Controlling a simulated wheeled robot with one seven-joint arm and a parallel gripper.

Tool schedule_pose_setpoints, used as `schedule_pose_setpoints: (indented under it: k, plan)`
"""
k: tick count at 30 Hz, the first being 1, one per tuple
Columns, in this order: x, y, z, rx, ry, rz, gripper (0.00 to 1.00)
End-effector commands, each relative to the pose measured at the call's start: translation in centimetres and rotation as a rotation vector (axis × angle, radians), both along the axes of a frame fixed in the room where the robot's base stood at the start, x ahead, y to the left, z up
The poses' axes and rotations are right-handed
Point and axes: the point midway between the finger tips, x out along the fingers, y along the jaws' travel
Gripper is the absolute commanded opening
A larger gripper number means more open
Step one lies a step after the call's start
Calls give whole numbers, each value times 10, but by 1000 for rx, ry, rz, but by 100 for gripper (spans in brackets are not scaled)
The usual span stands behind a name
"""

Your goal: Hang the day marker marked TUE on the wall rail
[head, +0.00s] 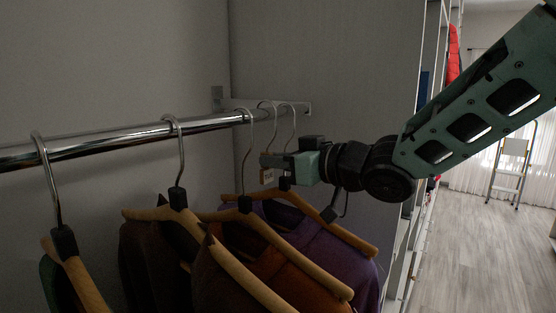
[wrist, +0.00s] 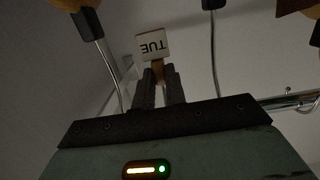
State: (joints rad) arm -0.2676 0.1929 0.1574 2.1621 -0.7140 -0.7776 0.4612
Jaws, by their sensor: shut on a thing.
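The day marker (wrist: 153,43) is a small pale square tag with TUE in dark letters, upside down in the wrist view. My gripper (wrist: 160,74) is shut on its tan lower part. In the head view, my gripper (head: 274,160) reaches in from the right among the hanger hooks, below the rail level. The marker (head: 267,176) shows there only as a small pale and orange patch at the fingertips. A chrome rail (head: 110,139) runs along the wall from the left, and a pale bar (head: 292,107) continues at the corner above my gripper.
Several wooden hangers (head: 325,236) with dark clothes hang below and left of my gripper. Their metal hooks (head: 247,160) stand close by it. A side panel (head: 330,65) closes the corner behind. Open floor (head: 480,250) and a stepladder (head: 510,165) lie to the right.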

Motion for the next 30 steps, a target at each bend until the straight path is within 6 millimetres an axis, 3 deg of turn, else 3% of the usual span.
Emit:
schedule_pose_setpoints:
  k: [6, 7, 9, 10, 21, 30]
  plan:
    - [0, 0, 0, 0, 0, 0, 0]
    - [0, 0, 0, 0, 0, 0, 15]
    - [0, 0, 0, 1, -1, 0, 35]
    - [0, 0, 0, 0, 0, 0, 38]
    - [-3, -5, 1, 1, -2, 0, 38]
    - [-36, -48, 5, 0, -5, -5, 38]
